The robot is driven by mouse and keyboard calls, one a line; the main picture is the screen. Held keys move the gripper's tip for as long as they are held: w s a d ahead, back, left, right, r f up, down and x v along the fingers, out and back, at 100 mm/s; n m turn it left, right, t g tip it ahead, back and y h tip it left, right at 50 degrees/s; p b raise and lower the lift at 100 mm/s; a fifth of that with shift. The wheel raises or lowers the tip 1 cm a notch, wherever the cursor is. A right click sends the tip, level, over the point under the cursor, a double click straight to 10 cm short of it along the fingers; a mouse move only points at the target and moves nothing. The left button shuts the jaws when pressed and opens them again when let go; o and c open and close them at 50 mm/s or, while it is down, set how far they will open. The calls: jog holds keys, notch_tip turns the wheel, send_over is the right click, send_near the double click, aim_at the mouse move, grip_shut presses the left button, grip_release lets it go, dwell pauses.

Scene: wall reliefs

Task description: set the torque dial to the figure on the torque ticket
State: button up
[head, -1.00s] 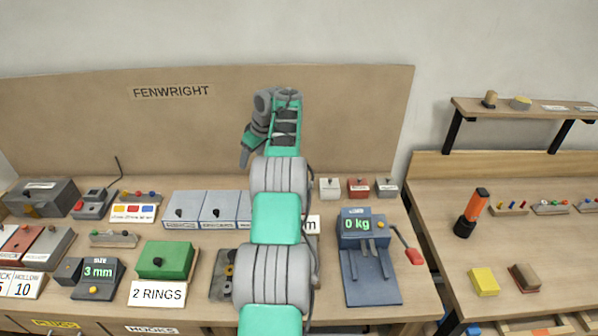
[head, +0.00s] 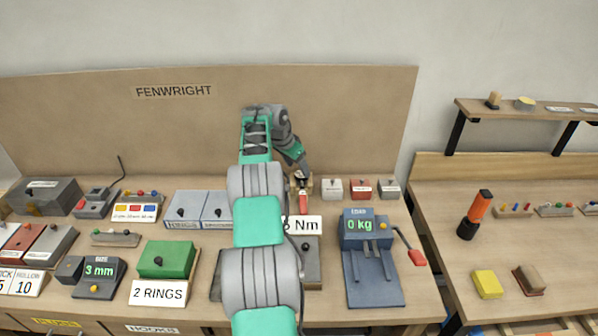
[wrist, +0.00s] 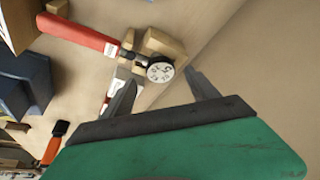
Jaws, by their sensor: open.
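The torque wrench (wrist: 85,35) has a red handle and rests in a wooden block (wrist: 160,45) at the back of the bench. Its white torque dial (wrist: 160,72) faces the wrist camera; its small figures are too blurred to read surely. The red handle also shows in the head view (head: 303,203). My gripper (wrist: 163,88) is open, with its fingers apart on either side of the dial's near side, not closed on it. The torque ticket (head: 304,225) shows "Nm" with what looks like a 6 before it; my arm covers its left end.
Small white, red and grey boxes (head: 360,189) stand right of the wrench. A blue scale (head: 368,245) reading "0 kg", with a red lever, is in front. A tall back panel (head: 350,120) rises close behind. A second bench stands right.

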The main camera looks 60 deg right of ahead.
aim_at(301, 175)
jog(key=x, duration=0.3)
jog(key=shift+d+f+p, duration=0.1)
jog(key=shift+f+p, duration=0.05)
jog(key=shift+p, duration=0.15)
jog(key=shift+c, duration=0.2)
jog(key=c, duration=1.3)
jog(key=shift+c, duration=0.2)
jog(key=shift+s, duration=0.1)
